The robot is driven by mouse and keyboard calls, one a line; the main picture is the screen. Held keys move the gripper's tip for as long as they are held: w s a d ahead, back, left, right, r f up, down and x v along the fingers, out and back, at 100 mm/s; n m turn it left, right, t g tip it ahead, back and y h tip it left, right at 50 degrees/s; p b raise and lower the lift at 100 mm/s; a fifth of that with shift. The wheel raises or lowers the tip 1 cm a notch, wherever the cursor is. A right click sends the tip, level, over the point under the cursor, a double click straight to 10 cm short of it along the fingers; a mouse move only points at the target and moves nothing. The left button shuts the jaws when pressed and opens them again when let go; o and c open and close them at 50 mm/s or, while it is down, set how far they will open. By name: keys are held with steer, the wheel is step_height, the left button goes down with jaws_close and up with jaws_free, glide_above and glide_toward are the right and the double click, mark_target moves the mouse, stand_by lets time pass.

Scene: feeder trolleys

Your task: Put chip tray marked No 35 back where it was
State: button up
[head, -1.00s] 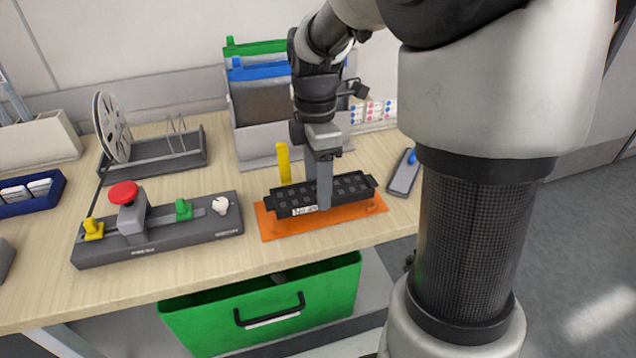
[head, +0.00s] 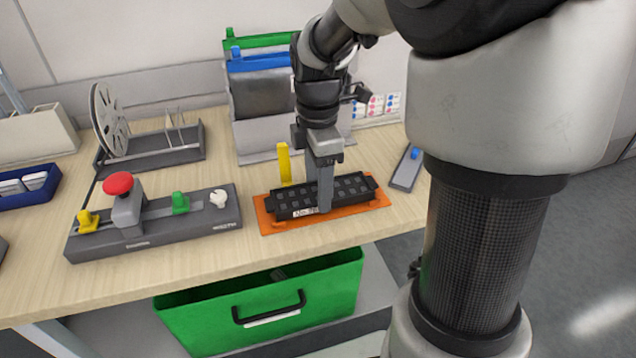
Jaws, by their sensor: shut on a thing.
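The black chip tray (head: 350,187), with rows of square pockets and a white label on its front side, is at the orange mat (head: 374,205) on the bench. The label's print is too small to read surely. My gripper (head: 325,192) points down and is shut on the tray near its middle, one finger showing against the front side. The tray looks level and low over the mat; I cannot tell whether it touches it. A yellow upright post (head: 284,163) stands just behind the tray's left part.
Behind are a reel rack (head: 160,145) and a folder holder (head: 262,100). A small grey device (head: 406,168) lies right. A green bin (head: 335,285) hangs below the front edge.

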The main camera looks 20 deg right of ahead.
steer(key=shift+f, duration=0.5)
steer(key=o, duration=1.3)
step_height(320, 180, up, 17)
steer(key=p, duration=0.5)
steer(key=s+a+f+m+t, duration=0.15)
steer(key=s+m+t, duration=0.45)
steer(key=s+m, duration=1.05)
steer(key=shift+m, duration=0.75)
steer(key=r+p, duration=0.6)
steer(key=w+r+p, duration=0.1)
steer(key=r+p, duration=0.5)
steer(key=r, duration=0.1)
steer(key=r+p, duration=0.6)
steer(key=p, duration=0.1)
steer(key=shift+w+a+r, duration=0.25)
steer(key=shift+a, duration=0.05)
